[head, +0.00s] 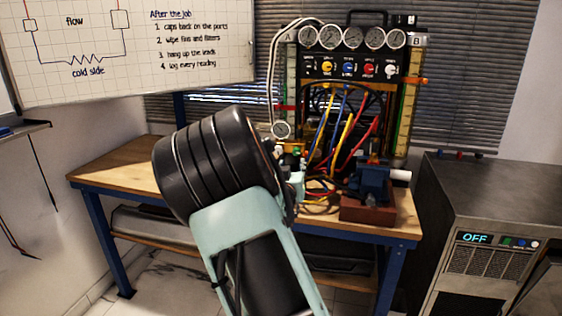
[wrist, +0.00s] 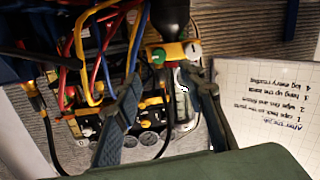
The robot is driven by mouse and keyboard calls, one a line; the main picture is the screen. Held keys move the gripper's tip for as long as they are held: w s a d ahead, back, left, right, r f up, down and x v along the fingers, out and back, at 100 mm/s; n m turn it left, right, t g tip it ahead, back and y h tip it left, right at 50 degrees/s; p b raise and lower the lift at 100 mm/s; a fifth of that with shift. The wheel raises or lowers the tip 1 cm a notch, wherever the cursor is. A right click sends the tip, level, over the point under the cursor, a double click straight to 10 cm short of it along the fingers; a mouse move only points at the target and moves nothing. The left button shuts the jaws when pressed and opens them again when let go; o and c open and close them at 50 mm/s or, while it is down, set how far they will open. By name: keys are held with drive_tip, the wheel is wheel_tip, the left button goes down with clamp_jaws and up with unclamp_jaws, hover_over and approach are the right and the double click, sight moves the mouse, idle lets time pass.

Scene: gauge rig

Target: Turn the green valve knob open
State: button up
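In the head view my arm hides most of my gripper, which is beside the left end of the gauge rig (head: 348,69). The green knob is too small there to make out surely.
Yellow, blue and red hoses (head: 333,135) hang in front of the rig, close to my gripper. A blue vise (head: 372,180) stands on the workbench (head: 120,165) at right. A grey machine reading OFF (head: 480,215) stands further right. The bench's left part is clear.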

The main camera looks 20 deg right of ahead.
sight(296, 153)
drive_tip(key=shift+t, duration=0.3)
drive_tip(key=x, duration=1.1)
drive_tip(key=shift+w+d+f, duration=0.15)
drive_tip(key=shift+d+f, duration=0.05)
drive_tip(key=shift+d, duration=0.1)
clamp_jaws()
